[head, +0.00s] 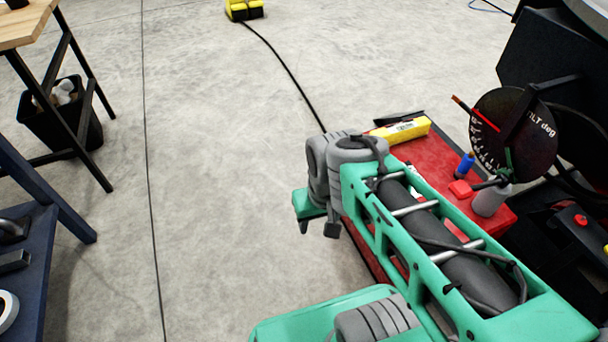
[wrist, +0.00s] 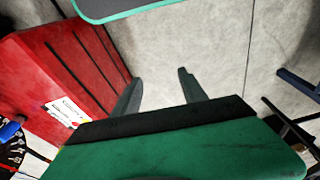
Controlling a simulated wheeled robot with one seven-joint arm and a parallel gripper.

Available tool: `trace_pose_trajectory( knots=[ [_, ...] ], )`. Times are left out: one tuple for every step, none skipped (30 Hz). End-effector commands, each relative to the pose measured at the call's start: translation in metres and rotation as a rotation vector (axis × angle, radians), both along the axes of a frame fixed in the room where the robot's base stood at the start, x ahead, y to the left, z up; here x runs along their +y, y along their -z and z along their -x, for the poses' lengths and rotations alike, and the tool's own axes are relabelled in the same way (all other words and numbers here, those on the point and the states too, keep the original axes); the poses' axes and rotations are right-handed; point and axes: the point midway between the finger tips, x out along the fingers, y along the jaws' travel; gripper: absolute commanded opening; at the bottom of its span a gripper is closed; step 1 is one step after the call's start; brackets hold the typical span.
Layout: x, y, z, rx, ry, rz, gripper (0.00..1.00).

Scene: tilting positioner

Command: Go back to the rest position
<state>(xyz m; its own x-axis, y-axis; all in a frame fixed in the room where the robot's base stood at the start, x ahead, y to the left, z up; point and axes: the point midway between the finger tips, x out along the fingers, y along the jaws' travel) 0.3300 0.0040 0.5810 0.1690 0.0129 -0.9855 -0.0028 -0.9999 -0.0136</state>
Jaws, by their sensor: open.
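My green and grey arm reaches out over the floor from the lower right of the head view. My gripper (head: 318,230) hangs at its far end, partly hidden behind the grey wrist joint. In the wrist view my gripper (wrist: 158,88) shows two dark fingers spread apart with only bare concrete floor between them. It holds nothing. It is to the left of the red tool cabinet (head: 450,196), and the cabinet also shows at the left of the wrist view (wrist: 62,75).
A tilt dial (head: 515,130) stands at right. A blue bench (head: 30,262) and a black bin (head: 65,128) are left. Open floor (head: 225,150) lies between.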

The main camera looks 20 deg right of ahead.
Motion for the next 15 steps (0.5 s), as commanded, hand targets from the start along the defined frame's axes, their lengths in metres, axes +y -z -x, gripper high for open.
trace_pose_trajectory(
  knots=[
    [0.000,-0.017,-0.001,-0.002,0.000,0.000,0.50],
    [0.000,-0.026,-0.001,-0.003,0.000,0.000,0.50],
    [0.000,-0.041,-0.002,-0.005,0.000,0.001,0.50],
    [0.000,-0.054,-0.002,-0.006,0.001,0.001,0.50],
    [0.000,-0.069,-0.002,-0.008,0.001,0.001,0.50],
    [0.000,-0.089,-0.003,-0.010,0.001,0.001,0.50],
    [0.000,-0.106,-0.004,-0.012,0.001,0.001,0.50],
    [0.000,-0.122,-0.004,-0.014,0.001,0.001,0.50],
    [0.000,-0.144,-0.005,-0.017,0.002,0.001,0.50],
    [0.000,-0.160,-0.006,-0.019,0.002,0.001,0.50],
    [0.000,-0.176,-0.006,-0.021,0.002,0.001,0.50],
    [0.001,-0.196,-0.007,-0.024,0.002,0.001,0.50],
    [0.001,-0.211,-0.007,-0.026,0.004,0.002,0.50],
    [0.001,-0.226,-0.008,-0.028,0.004,0.002,0.50],
    [0.001,-0.246,-0.009,-0.031,0.004,0.002,0.50]
  ],
)
